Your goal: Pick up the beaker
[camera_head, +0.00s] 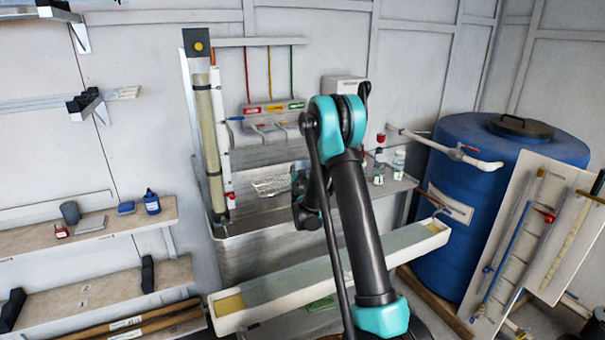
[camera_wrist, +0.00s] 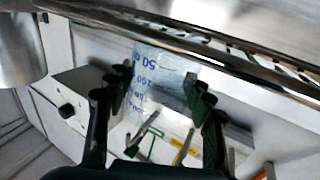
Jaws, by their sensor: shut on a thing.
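The beaker (camera_wrist: 152,75) is clear glass with blue graduation marks, in the upper middle of the wrist view. My gripper (camera_wrist: 158,88) has its dark fingers on both sides of the beaker and is shut on it. The marks appear upside down in this view. In the head view my arm hides the beaker and most of the gripper, near the shelf in front of the wall. I cannot tell there whether the beaker touches a surface.
A slotted metal edge (camera_wrist: 250,60) runs close past the beaker in the wrist view. In the head view a wire rack (camera_head: 272,187) is left of my arm, and bottles (camera_head: 398,165) stand to its right. A long white trough (camera_head: 300,287) lies below; a blue barrel (camera_head: 480,225) stands right.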

